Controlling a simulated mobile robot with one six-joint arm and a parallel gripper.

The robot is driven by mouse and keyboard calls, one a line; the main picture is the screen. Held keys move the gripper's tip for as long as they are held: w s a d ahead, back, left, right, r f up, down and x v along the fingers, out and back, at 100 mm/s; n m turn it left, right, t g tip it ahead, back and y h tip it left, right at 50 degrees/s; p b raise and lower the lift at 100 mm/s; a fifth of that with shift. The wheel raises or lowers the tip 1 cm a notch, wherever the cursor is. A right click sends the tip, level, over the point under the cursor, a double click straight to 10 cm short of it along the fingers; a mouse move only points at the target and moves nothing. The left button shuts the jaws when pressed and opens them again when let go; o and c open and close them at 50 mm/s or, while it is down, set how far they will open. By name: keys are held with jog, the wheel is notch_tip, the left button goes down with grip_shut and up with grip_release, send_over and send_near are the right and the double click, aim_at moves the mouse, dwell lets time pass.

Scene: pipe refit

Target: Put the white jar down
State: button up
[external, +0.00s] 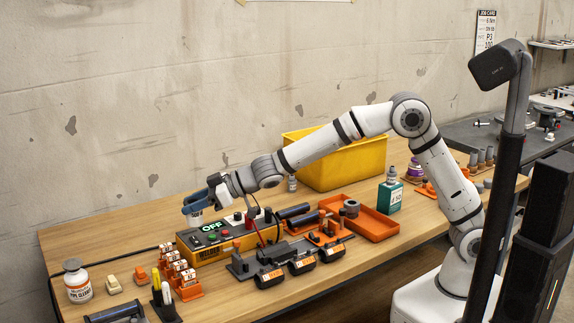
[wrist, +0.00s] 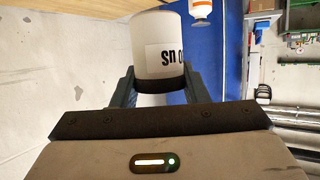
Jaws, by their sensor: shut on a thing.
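My gripper (external: 196,204) is over the far left part of the bench, behind the yellow box with the green OFF display. It is shut on the white jar (wrist: 157,45). In the wrist view the jar sits between the two dark fingers, with black letters on its label and a dark band at its lower end. In the external view the fingers hide most of the jar, and only a little white shows below them (external: 196,217). I cannot tell whether the jar touches the bench.
The yellow OFF box (external: 217,240) stands close to my gripper. A white jar with an orange label (external: 78,283) stands at the front left. Orange battery holders (external: 183,279), an orange tray (external: 375,223) and a yellow bin (external: 345,165) take up bench room. The back left bench (external: 100,236) is clear.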

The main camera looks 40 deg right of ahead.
jog(key=w+d+r+g+p, duration=0.1)
jog(key=w+d+r+p, duration=0.15)
jog(key=w, duration=0.65)
jog(key=w+d+f+n+g+y+p, duration=0.1)
jog(key=w+d+f+n, duration=0.15)
jog(key=w+d, duration=0.4)
jog(key=w+d+f+n+g+p, duration=0.1)
jog(key=w+d+f, duration=0.3)
jog(key=w+d, duration=0.25)
jog(key=shift+m+g, duration=0.25)
jog(key=shift+g, duration=0.05)
jog(key=shift+s+d+f+b, duration=0.1)
jog(key=shift+d+f+b, duration=0.1)
jog(key=shift+f, duration=1.6)
jog(key=shift+s+d+f+b, duration=0.15)
jog(key=shift+f+b, duration=0.1)
jog(key=shift+f, duration=1.5)
jog(key=shift+d+f+b, duration=0.2)
jog(key=shift+f, duration=1.6)
jog(key=shift+f, duration=0.15)
jog(key=o, duration=1.1)
